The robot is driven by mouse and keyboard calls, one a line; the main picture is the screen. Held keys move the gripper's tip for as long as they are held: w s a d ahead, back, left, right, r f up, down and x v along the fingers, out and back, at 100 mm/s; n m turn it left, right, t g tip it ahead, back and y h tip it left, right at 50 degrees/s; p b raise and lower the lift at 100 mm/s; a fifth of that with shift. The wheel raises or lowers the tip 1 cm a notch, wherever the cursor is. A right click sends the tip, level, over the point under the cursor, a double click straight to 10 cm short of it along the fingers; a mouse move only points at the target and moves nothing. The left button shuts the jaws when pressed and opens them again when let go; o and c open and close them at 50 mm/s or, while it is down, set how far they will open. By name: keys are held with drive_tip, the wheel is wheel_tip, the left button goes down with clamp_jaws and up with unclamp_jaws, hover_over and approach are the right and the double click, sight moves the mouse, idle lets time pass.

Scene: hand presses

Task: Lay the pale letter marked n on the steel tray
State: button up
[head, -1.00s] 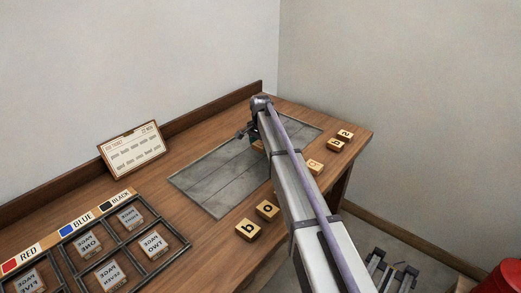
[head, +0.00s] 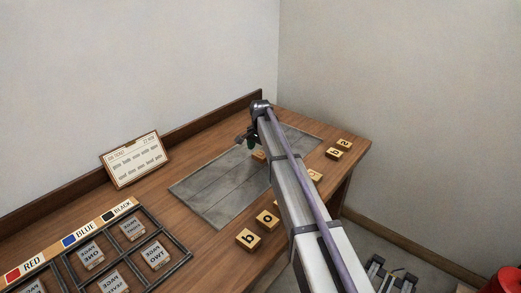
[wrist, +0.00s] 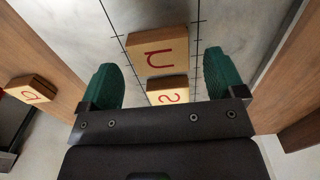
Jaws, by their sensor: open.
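The steel tray (head: 205,190) is a flat grey plate set on the bench; its grey surface with ruled black lines also shows in the wrist view (wrist: 95,20). My gripper (head: 246,141) is open over the tray; in the wrist view its green fingers (wrist: 160,62) stand apart. A pale block with a red letter (wrist: 157,50), n or u depending on which way up, lies on the tray between and just beyond the fingertips. A pale s block (wrist: 168,90) lies beside it, partly hidden by my gripper. One pale block (head: 259,156) shows on the tray beside my arm.
Several letter blocks lie along the bench front, including a q-or-b block (head: 248,239) and a block at the right (head: 333,153). A framed ticket (head: 132,160) stands at the back. A divided rack (head: 178,240) is at the left. The tray's left part is clear.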

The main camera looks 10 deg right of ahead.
sight(261, 154)
wheel_tip(261, 154, up, 10)
drive_tip(key=p, duration=0.8)
drive_tip(key=s+n, duration=1)
drive_tip(key=s, duration=2.9)
drive_tip(key=shift+s+f, duration=0.15)
drive_tip(key=shift+s, duration=0.05)
